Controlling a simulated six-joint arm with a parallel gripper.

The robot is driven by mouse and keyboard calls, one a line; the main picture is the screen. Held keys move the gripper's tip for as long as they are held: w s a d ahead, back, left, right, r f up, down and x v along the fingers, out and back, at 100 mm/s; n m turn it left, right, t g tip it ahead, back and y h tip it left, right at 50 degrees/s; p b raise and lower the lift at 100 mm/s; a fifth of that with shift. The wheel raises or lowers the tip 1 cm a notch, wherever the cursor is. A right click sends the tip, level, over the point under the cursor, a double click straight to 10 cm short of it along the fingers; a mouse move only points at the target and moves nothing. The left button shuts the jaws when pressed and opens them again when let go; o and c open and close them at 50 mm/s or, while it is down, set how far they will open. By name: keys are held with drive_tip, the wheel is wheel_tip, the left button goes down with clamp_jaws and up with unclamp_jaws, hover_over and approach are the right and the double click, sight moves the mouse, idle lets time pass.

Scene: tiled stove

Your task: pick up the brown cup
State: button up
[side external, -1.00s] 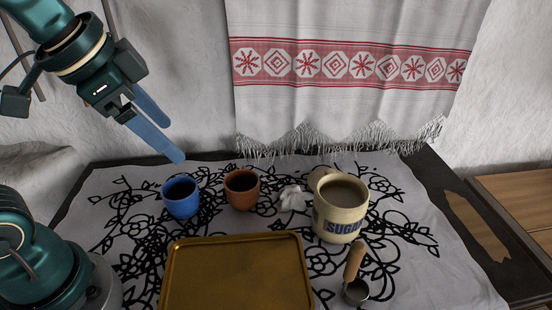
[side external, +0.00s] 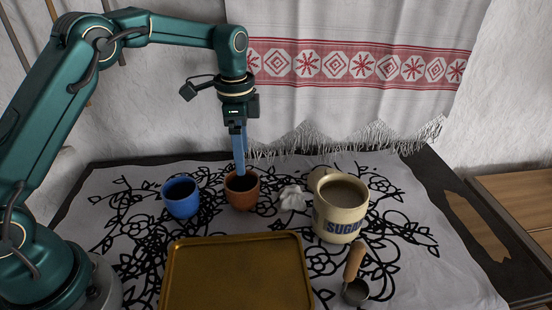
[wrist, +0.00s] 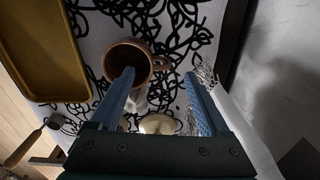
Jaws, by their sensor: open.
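The brown cup (side external: 241,191) stands upright on the patterned cloth, between a blue cup (side external: 181,198) and a crumpled white thing (side external: 292,198). In the wrist view the brown cup (wrist: 127,59) shows its dark inside and a handle on its right side. My gripper (side external: 240,172) points down, with its blue fingertips at the cup's rim in the side view. In the wrist view my gripper (wrist: 160,75) is open, with the left finger overlapping the cup's lower edge and the right finger clear of it. I cannot tell whether a finger touches the cup.
A cream sugar mug (side external: 341,226) stands to the right, with a wooden-handled scoop (side external: 355,272) in front of it. A brown tray (side external: 238,275) lies in front of the cups. A white and red towel (side external: 345,110) hangs on the wall behind.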

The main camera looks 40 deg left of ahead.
sight(243, 188)
drive_tip(key=shift+s+f, duration=0.1)
drive_tip(key=shift+f, duration=2.75)
clamp_jaws()
